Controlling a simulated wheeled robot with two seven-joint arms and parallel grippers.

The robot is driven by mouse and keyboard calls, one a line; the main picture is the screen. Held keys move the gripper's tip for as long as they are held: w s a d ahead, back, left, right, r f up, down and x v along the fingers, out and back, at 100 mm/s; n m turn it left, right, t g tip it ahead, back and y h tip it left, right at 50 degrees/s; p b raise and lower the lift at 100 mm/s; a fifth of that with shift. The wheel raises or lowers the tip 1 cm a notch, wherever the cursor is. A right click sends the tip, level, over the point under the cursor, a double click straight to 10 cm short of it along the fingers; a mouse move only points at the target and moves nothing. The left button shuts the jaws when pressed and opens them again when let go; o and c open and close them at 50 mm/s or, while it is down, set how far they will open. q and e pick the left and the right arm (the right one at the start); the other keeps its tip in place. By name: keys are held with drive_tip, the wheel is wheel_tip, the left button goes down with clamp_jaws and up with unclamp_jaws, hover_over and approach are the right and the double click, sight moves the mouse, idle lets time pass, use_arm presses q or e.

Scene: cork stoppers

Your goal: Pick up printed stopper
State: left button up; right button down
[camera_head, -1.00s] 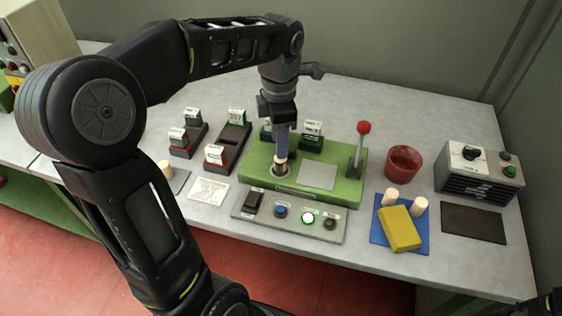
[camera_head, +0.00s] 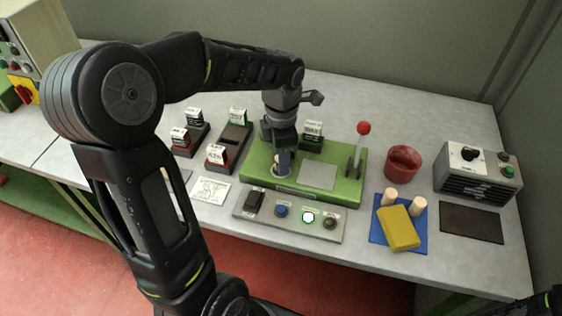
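The printed stopper (camera_head: 275,159) stands in the round holder at the left of the green press base (camera_head: 346,188). Only a pale sliver of it shows; my gripper covers the rest, and I cannot see its print. My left gripper (camera_head: 283,165) points down at the stopper, its fingers low over the holder. Whether the fingers are closed on it is not clear. My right gripper is not in view; only a dark part of my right arm shows at the bottom right corner.
A red-knobbed lever (camera_head: 362,130) rises at the press's right. The button panel (camera_head: 290,217) lies in front. A blue mat (camera_head: 379,235) holds two plain stoppers and a yellow block (camera_head: 399,228). A red cup (camera_head: 403,163) stands behind it. Ink stamps (camera_head: 217,156) stand left.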

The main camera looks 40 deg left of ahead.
use_arm(q)
drive_tip(key=shift+c, duration=0.6)
clamp_jaws()
